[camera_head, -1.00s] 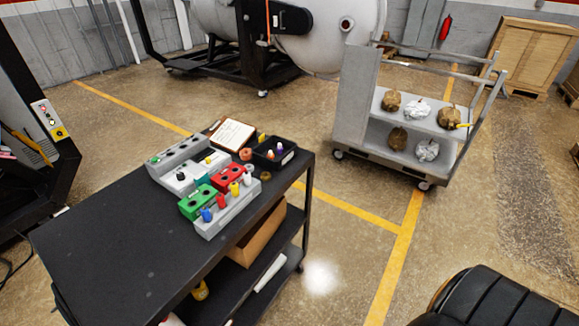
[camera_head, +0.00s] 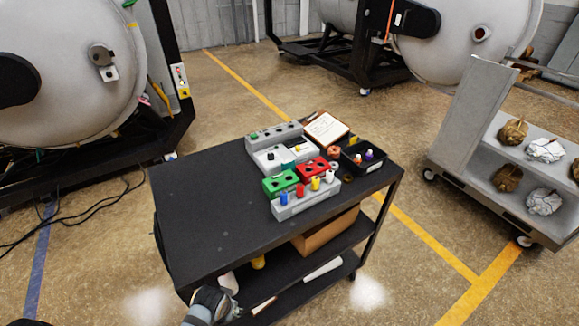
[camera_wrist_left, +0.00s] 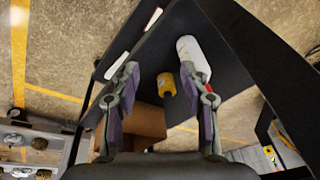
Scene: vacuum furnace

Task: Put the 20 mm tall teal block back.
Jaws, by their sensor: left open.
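A small teal piece (camera_head: 289,165) shows between the white block and the green block in the head view, on top of the black cart (camera_head: 195,215). It is partly hidden, and its height cannot be told. A green-topped piece (camera_head: 254,136) sits at the left end of the grey holder (camera_head: 275,134). My left gripper (camera_wrist_left: 160,78) is open and empty in the left wrist view, facing the cart's lower shelves. In the head view its arm shows low at the cart's front edge, below the top. My right gripper is not in view.
A green block (camera_head: 280,183), a red block (camera_head: 312,171) and a grey rack (camera_head: 305,199) with several coloured pegs share the top with a black bin (camera_head: 365,156) and clipboard (camera_head: 326,128). A white bottle (camera_wrist_left: 193,58) and yellow item (camera_wrist_left: 166,84) lie below. The cart's left top is clear.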

